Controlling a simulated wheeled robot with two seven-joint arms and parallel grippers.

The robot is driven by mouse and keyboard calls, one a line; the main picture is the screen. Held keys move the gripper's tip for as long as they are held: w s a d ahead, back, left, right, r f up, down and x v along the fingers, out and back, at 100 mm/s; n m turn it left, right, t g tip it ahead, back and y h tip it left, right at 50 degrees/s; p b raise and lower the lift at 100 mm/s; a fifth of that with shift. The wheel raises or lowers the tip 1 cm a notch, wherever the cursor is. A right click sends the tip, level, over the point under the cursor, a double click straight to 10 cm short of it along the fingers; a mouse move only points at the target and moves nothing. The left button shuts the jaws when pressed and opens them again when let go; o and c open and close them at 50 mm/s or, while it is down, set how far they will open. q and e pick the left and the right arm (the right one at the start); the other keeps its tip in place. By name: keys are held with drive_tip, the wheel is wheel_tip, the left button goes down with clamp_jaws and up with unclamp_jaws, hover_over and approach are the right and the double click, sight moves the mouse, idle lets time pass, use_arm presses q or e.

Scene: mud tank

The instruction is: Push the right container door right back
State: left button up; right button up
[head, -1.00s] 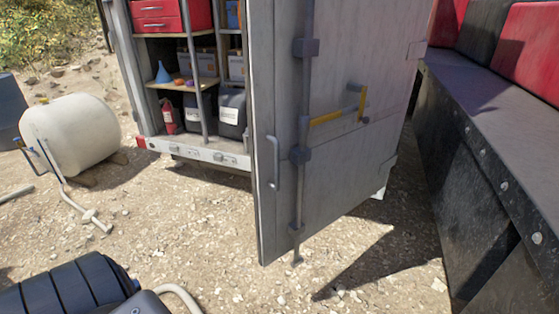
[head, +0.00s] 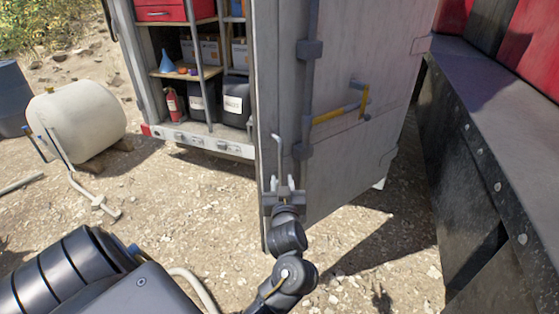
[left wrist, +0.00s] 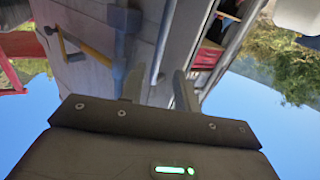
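The right container door (head: 350,150) is a tall grey panel standing partly open, with a lock rod (head: 305,100), a yellow-and-grey lever (head: 340,112) and a vertical grab handle (head: 280,150) near its free edge. My left gripper (head: 283,186) is at the lower end of this handle, in front of the door. In the left wrist view, its two fingers (left wrist: 158,92) are spread apart, with the grab handle (left wrist: 163,45) running between and beyond them. I cannot tell whether they touch the handle or door. My right gripper is in neither view.
The open container (head: 215,145) has shelves with red drawers, boxes and a fire extinguisher (head: 173,103). A dark metal bench or truck side (head: 470,150) stands right of the door, with gravel between. A white tank (head: 78,125) lies at the left.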

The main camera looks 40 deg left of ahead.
sight(280, 163)
use_arm(q)
drive_tip(key=p+x, duration=0.1)
drive_tip(key=x, duration=0.9)
drive_tip(key=shift+w+a, duration=0.15)
clamp_jaws()
